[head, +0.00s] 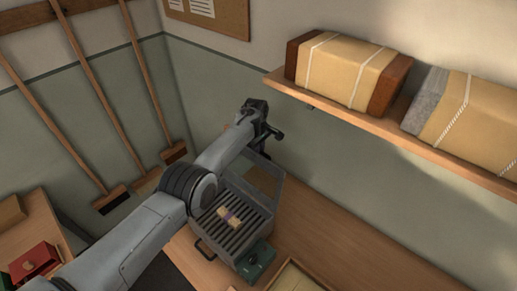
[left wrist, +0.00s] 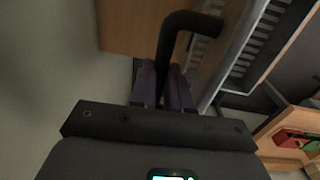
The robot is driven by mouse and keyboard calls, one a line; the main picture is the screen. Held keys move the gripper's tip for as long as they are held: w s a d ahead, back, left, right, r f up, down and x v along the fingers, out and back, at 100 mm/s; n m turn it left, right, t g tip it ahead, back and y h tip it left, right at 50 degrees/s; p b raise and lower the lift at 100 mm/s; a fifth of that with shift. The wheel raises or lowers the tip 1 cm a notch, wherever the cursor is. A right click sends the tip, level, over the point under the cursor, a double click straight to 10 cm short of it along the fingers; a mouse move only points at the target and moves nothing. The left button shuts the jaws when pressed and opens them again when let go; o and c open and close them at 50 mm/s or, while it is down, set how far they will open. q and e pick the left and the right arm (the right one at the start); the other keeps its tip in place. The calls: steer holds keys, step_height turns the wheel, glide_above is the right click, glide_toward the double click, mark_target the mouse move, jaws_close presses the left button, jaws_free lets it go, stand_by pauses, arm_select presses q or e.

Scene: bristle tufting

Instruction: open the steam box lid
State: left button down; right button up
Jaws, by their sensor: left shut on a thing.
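The grey steam box (head: 244,236) stands on the wooden bench, with a slatted rack inside. Its framed lid (head: 279,186) is raised at the back, so the inside is open to view. My left gripper (head: 268,133) is at the top of the raised lid. In the left wrist view my left gripper (left wrist: 163,88) is shut on the black bar handle (left wrist: 185,22). The arm hides part of the box's left side and lid. My right gripper is in neither view.
A pale banded bundle (head: 229,217) lies on the rack. A green unit (head: 256,263) sits at the box's front right, near a wooden tray (head: 297,277). A wall shelf (head: 390,122) with wrapped parcels overhangs the right. The bench (head: 335,235) is clear right of the box.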

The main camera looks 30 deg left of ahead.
arm_select(q)
steer(key=shift+d, duration=0.15)
steer(key=c, duration=1.1)
jaws_free()
steer(key=shift+d, duration=0.1)
steer(key=shift+r+p, duration=0.45)
steer(key=shift+r, duration=0.2)
step_height(320, 180, up, 10)
steer(key=shift+s+f, duration=0.25)
steer(key=shift+s, duration=0.15)
